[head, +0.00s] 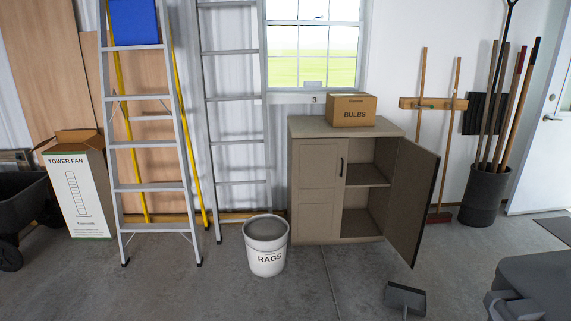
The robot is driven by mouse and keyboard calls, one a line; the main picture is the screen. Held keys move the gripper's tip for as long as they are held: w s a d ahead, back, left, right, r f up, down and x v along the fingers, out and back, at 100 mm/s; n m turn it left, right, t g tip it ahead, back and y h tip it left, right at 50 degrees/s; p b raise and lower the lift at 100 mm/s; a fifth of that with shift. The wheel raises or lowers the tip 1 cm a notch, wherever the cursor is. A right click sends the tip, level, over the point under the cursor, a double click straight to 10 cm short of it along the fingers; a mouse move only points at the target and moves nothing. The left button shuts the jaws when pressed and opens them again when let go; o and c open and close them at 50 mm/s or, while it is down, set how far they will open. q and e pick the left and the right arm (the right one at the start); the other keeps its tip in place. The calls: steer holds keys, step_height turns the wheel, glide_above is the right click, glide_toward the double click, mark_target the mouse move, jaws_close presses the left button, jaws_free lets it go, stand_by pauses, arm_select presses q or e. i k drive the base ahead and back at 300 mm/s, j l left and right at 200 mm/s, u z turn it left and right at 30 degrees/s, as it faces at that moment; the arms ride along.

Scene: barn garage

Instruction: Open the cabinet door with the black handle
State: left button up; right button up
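A grey-brown two-door cabinet (364,131) stands against the back wall, right of centre in the head view. Its left door (319,190) looks closed. A black vertical handle (341,167) is on that door near its right edge. The right door (413,200) stands wide open, swung out toward me and to the right. The right compartment shows a middle shelf (367,175) and looks empty. The outer face of the open door is hidden. I cannot make out either of my grippers in this view.
A cardboard box marked BULBS (350,111) sits on the cabinet. A white RAGS bucket (266,247) stands left in front of it. A dark flat-headed object (405,299) lies on the floor ahead. A large dark grey form (535,285) fills the bottom right.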

mark_target(319, 165)
steer(key=i+z, duration=0.15)
steer(key=i, duration=0.35)
steer(key=i+z, duration=0.2)
steer(key=i, duration=0.3)
steer(key=i+j+z, duration=0.15)
steer(key=i, duration=0.35)
steer(key=i+j+z, duration=0.2)
steer(key=i, duration=0.3)
steer(key=i+l+z, duration=0.2)
steer(key=i+z, duration=0.2)
steer(key=i+l+z, duration=0.1)
steer(key=i+z, duration=0.65)
steer(key=i+j+z, duration=0.1)
steer(key=i+z, duration=0.25)
steer(key=u, duration=0.4)
steer(key=i+u, duration=0.15)
steer(key=u, duration=0.2)
steer(key=l+u, duration=0.1)
steer(key=u, duration=0.3)
steer(key=i+l+u, duration=0.1)
steer(key=u, duration=0.3)
